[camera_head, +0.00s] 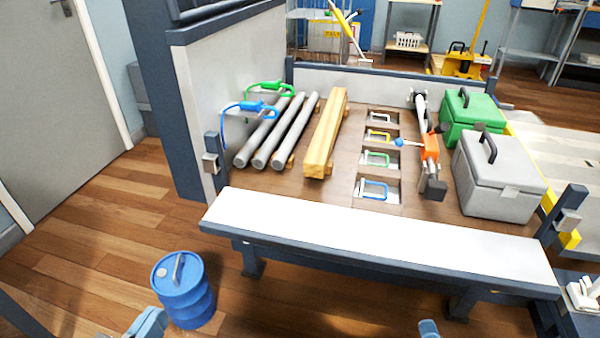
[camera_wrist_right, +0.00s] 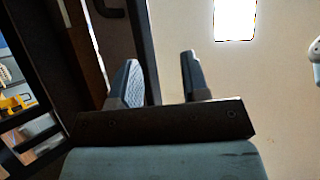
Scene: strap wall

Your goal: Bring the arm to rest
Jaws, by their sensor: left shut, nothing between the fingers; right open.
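My left gripper (camera_head: 148,323) shows only in part at the bottom edge of the head view, just left of the blue drum; it is shut and empty. A small tip of my right gripper (camera_head: 428,328) shows at the bottom edge, in front of the workbench. In the right wrist view my right gripper (camera_wrist_right: 158,80) has its two fingers apart with nothing between them. A pale surface and dark frame parts lie beyond them. Most of both arms is out of view.
A workbench (camera_head: 380,240) with a white front edge holds grey pipes (camera_head: 262,140), a wooden beam (camera_head: 326,135), an orange tool (camera_head: 430,147), a green case (camera_head: 470,110) and a grey case (camera_head: 497,178). A blue drum (camera_head: 184,295) stands on the floor. Wood floor (camera_head: 100,235) is clear at left.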

